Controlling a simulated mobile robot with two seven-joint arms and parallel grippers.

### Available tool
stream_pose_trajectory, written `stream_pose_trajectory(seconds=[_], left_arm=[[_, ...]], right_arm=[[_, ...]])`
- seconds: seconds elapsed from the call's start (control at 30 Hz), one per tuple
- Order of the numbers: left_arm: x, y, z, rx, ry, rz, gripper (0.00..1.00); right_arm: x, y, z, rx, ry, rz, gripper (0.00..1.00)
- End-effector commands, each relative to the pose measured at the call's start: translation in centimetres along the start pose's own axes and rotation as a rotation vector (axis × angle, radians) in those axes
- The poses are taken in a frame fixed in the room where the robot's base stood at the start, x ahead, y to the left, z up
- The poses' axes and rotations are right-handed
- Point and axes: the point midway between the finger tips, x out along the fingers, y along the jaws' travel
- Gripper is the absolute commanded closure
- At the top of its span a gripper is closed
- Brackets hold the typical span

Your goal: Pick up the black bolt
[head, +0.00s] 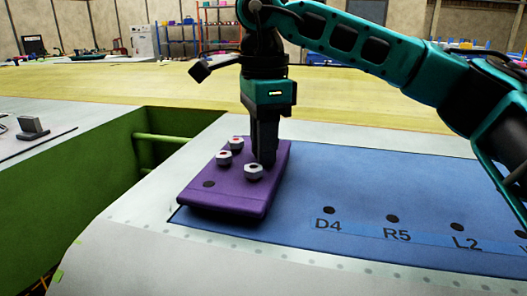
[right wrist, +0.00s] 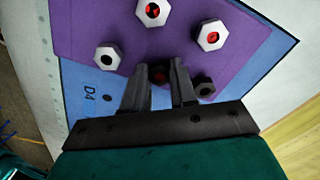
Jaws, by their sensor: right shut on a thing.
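My right gripper (head: 264,160) points down at a purple block (head: 232,203) on the blue mat. Three silver hex bolts stand on the block: one with a black centre (right wrist: 108,57) and two with red centres, (right wrist: 153,11) and (right wrist: 211,36). My left gripper is not in view.
The blue mat (head: 400,180) has a row of dark holes labelled D4, R5 and L2 to the right of the block. The block has an empty-looking dark hole (head: 208,184) near its left corner. A green recess (head: 80,190) lies to the left.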

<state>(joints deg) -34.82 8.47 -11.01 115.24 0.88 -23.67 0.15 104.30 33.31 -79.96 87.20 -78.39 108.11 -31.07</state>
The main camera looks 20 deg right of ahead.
Motion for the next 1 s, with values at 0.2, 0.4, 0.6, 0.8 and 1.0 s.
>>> stream_pose_trajectory(seconds=[0.2, 0.4, 0.6, 0.8, 1.0], left_arm=[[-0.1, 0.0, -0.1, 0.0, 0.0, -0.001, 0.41], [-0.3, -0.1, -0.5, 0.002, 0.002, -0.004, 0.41], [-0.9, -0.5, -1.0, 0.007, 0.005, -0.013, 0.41], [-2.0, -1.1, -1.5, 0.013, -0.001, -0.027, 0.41], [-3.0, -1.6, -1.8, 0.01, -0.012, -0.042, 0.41]], right_arm=[[-0.9, 0.0, 0.0, 0.0, -0.001, -0.002, 1.0], [-3.8, -0.1, 0.1, 0.0, -0.001, -0.004, 1.0], [-8.6, -0.1, 0.1, 0.0, 0.0, -0.005, 1.0], [-13.5, 0.0, 0.1, 0.001, 0.002, -0.004, 1.0], [-17.1, 0.0, 0.1, 0.001, 0.002, -0.002, 1.0]])
